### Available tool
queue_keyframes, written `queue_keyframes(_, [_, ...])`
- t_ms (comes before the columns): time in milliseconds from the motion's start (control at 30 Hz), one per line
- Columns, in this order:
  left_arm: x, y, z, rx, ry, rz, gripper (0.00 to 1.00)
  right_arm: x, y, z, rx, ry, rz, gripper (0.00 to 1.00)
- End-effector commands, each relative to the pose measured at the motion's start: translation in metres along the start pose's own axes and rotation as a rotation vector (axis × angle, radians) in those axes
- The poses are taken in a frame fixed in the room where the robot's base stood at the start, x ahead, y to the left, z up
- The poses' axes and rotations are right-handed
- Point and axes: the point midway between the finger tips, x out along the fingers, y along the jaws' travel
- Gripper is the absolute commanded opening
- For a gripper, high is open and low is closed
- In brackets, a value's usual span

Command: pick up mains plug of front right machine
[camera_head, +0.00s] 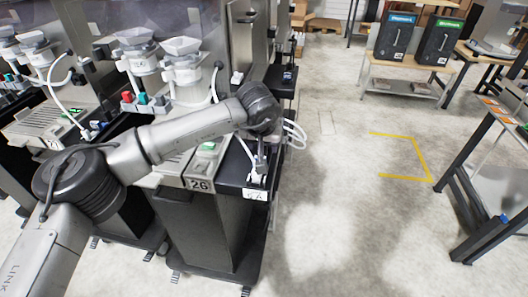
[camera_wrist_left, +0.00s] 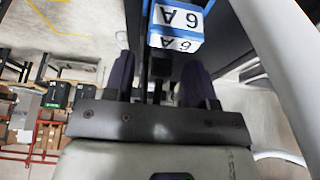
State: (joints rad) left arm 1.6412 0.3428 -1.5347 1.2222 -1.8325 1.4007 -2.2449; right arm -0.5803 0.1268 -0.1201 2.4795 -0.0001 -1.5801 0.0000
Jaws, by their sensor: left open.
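In the head view, my left gripper (camera_head: 260,168) points down over the black side ledge of the front right machine (camera_head: 210,225), marked 26. A small white mains plug (camera_head: 256,180) is at its fingertips, just above a "6A" label (camera_head: 255,194) on the ledge's front edge. In the left wrist view, my left gripper's two dark fingers (camera_wrist_left: 158,78) stand apart. A blue-edged block with "6A" labels (camera_wrist_left: 178,28) shows between and beyond them, with dark thin parts beside it. I cannot tell whether the fingers touch the plug. My right gripper is not in view.
White cable loops (camera_head: 295,133) hang beside my left wrist. Another machine (camera_head: 130,200) stands close on the left. The floor to the right is clear, with a yellow marking (camera_head: 405,155). A table (camera_head: 490,170) stands at the far right, and two bins (camera_head: 415,38) at the back.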

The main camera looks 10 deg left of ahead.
Motion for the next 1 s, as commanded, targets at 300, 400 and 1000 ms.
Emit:
queue_keyframes(300, [0.0017,0.0002,-0.0003,0.001,0.001,0.000,0.43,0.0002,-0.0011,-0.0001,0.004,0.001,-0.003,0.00])
queue_keyframes(400, [0.0016,0.0001,-0.0003,0.001,0.001,0.000,0.34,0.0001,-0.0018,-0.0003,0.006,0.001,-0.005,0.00])
queue_keyframes(1000, [0.0013,0.0001,-0.0005,0.000,0.001,0.000,0.00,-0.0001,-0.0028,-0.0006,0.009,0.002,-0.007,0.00])
